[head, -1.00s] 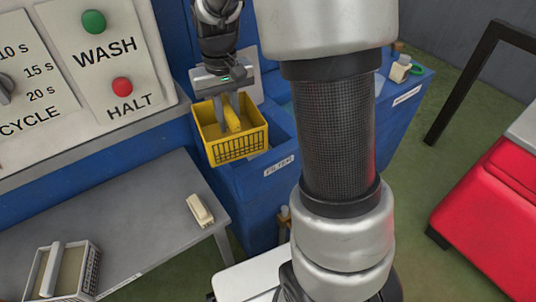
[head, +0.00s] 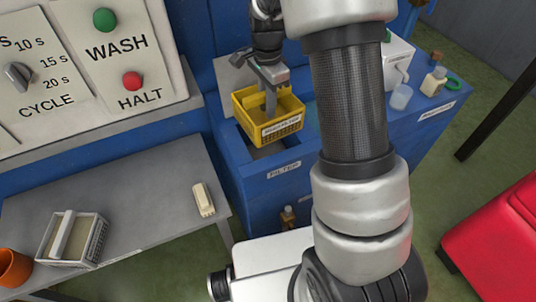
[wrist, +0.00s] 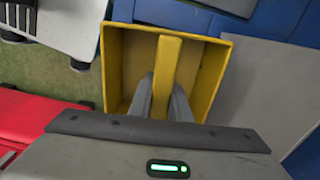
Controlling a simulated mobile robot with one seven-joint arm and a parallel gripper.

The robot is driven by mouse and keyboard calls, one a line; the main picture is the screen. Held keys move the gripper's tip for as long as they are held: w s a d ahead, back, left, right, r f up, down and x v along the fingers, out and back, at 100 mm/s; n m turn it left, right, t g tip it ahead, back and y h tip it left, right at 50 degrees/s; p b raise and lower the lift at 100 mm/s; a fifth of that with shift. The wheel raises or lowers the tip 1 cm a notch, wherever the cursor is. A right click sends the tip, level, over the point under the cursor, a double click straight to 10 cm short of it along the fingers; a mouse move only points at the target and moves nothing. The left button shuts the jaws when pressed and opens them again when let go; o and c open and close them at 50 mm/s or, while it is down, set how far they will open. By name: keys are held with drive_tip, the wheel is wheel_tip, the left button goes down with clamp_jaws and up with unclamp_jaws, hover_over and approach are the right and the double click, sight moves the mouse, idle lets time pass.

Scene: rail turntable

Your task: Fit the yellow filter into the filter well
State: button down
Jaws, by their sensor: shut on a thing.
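The yellow filter (head: 268,131) is an open box with a central grip bar, a grid side and a pale label on its front. My gripper (head: 270,106) is shut on that bar. In the wrist view, the two fingers of my gripper (wrist: 160,104) straddle the bar of the filter (wrist: 113,70), and its inside looks empty. The filter well (head: 252,153) is an opening in the blue counter top, above a "FILTER" label. The filter hangs over it and hides much of it. I cannot tell the exact gap between them.
A grey table (head: 145,200) at left bears a white block (head: 203,199), a white caddy (head: 98,240) and an orange cup (head: 14,268). A clear cup (head: 400,97) and a bottle (head: 433,81) stand on the blue counter, right. A red cabinet (head: 495,235) is at right.

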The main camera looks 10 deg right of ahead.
drive_tip(key=shift+w+f+m, duration=0.15)
drive_tip(key=shift+f+m, duration=0.05)
drive_tip(key=shift+m, duration=0.2)
wheel_tip(320, 180, down, 18)
drive_tip(key=b, duration=0.2)
drive_tip(key=shift+r+b, duration=0.1)
drive_tip(key=shift+b, duration=0.25)
drive_tip(key=c, duration=1.6)
unclamp_jaws()
drive_tip(key=shift+c, duration=0.2)
